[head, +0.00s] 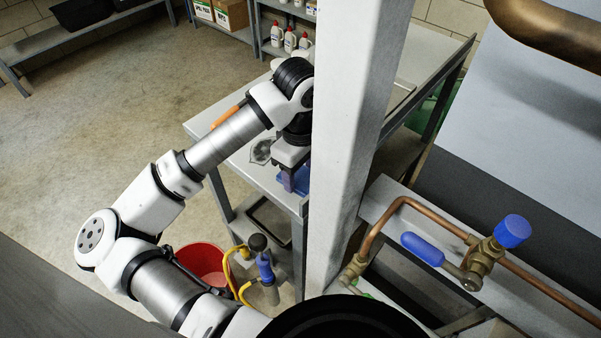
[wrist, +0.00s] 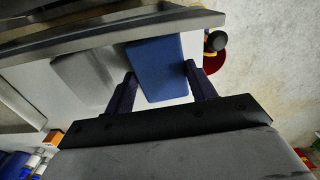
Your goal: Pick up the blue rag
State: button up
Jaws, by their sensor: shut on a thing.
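The blue rag (wrist: 158,66) shows in the wrist view as a smooth, blocky blue shape between the two dark fingers of my gripper (wrist: 162,88). My gripper is shut on it. In the head view my gripper (head: 289,178) points down at the metal cart, and a blue patch of the rag (head: 303,180) shows beside the fingers. The pale post hides the rest of it there. I cannot tell whether the rag still touches the cart top.
A pale upright post (head: 352,130) stands close to my gripper's right. A grey cloth-like thing (head: 262,150) and an orange-handled tool (head: 226,116) lie on the cart (head: 240,165). A red bucket (head: 203,260) stands below. Copper piping with a blue-capped valve (head: 512,231) is at right.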

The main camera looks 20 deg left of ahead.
aim_at(300, 175)
notch_tip(300, 175, up, 19)
jog(key=b, duration=0.2)
dwell(0.3)
